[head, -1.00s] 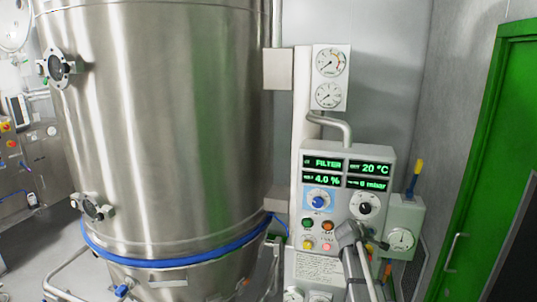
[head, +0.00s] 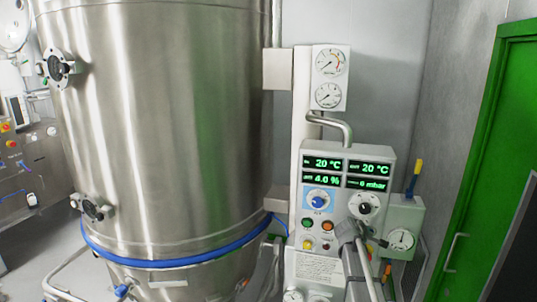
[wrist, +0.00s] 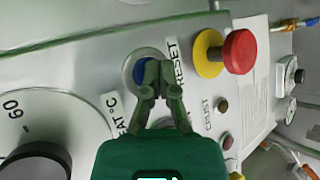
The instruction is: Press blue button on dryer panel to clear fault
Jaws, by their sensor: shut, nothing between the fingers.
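The dryer panel (head: 340,165) stands right of the steel vessel in the head view. The blue button (wrist: 139,74), in a pale ring beside the word RESET, shows in the wrist view. My gripper (wrist: 158,76) is shut and empty. Its fingertips are over the right part of the button and hide it; they look to be at its face, but I cannot tell how far it is pressed. In the head view my gripper (head: 348,232) covers the panel's lower right.
A red mushroom button (wrist: 240,51) on a yellow collar sits right of my fingers. A large black dial (wrist: 35,162) is at lower left. Small lamps (wrist: 222,105) are below. The steel vessel (head: 170,130) stands left and a green door (head: 480,150) right.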

